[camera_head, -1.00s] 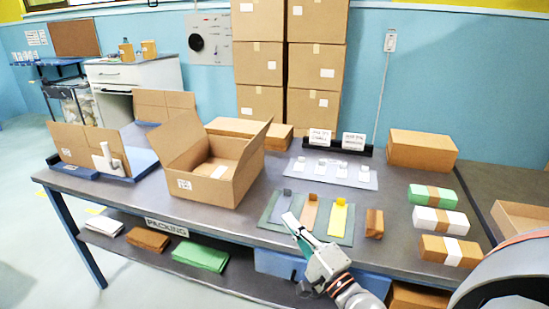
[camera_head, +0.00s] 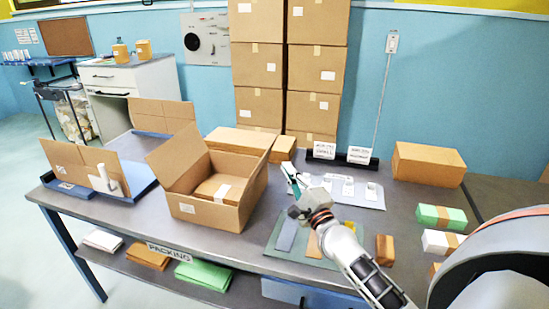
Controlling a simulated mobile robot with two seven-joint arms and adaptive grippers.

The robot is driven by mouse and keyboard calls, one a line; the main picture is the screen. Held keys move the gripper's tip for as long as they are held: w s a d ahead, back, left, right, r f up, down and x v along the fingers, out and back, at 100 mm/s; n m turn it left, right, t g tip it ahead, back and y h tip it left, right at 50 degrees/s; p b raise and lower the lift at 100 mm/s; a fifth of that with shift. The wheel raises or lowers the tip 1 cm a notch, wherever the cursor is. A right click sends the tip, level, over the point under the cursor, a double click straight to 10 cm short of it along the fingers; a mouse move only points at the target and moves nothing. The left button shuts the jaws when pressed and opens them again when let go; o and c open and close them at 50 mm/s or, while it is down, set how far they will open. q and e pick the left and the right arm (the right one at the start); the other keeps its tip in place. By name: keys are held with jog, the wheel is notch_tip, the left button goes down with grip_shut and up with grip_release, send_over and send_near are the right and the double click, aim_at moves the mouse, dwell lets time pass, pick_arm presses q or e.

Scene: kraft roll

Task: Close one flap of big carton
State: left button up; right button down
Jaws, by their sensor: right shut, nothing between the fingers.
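The big carton (camera_head: 215,209) stands on the grey table (camera_head: 150,226), with a white label on its front side. Its left flap (camera_head: 177,157) stands up and leans outward. A brown surface and a white paper show inside the carton. My right gripper (camera_head: 288,174) is shut and empty, a little to the right of the right flap and apart from it, above the table. My left gripper is out of view.
A blue tray (camera_head: 137,187) with upright cardboard is left of the carton. Flat cartons (camera_head: 240,140) lie behind it. Wrapped parcels (camera_head: 440,216) stand at the right.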

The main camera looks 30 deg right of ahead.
jog(key=shift+w+a+r+p, duration=0.25)
jog(key=shift+w+a+r, duration=0.1)
jog(key=shift+w, duration=0.45)
jog(key=shift+w+a+r+p, duration=0.2)
jog(key=shift+w+a+r, duration=0.15)
jog(key=shift+w, duration=0.4)
jog(key=shift+w+a+r+p, duration=0.3)
jog(key=shift+w+a, duration=0.1)
jog(key=shift+w, duration=0.4)
jog(key=shift+w, duration=0.15)
